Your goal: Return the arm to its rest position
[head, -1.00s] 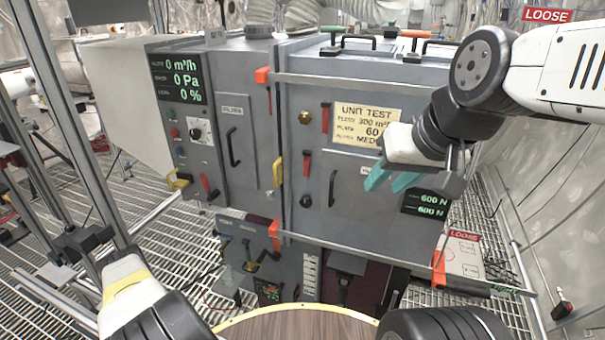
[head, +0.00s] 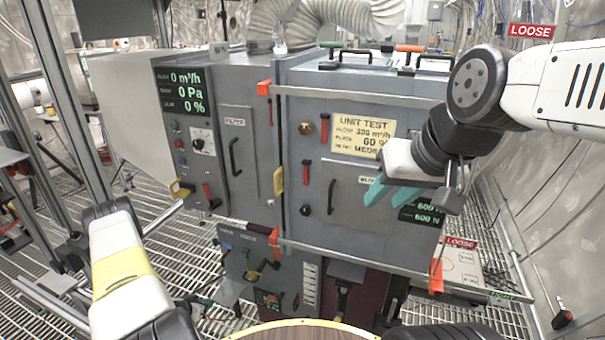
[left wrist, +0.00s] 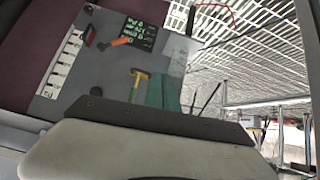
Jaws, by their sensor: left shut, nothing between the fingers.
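My left arm (head: 120,262), white with a yellow band, rises from the lower left of the head view. I cannot make out its fingers there. In the left wrist view the left gripper's teal fingers (left wrist: 163,92) lie side by side, shut and empty, with a grey control panel behind them. My right arm comes in from the right. Its gripper (head: 394,195) has two teal fingers with a gap between them, in front of the cabinet's right part, with nothing seen between them. I cannot tell whether it touches the cabinet.
A grey cabinet (head: 240,90) with handles, displays and a yellow UNIT TEST label (head: 363,137) fills the middle. A lower panel (head: 240,272) sits below it. Metal frame posts (head: 75,110) stand at left near my left arm. A round wooden top (head: 300,333) shows at the bottom.

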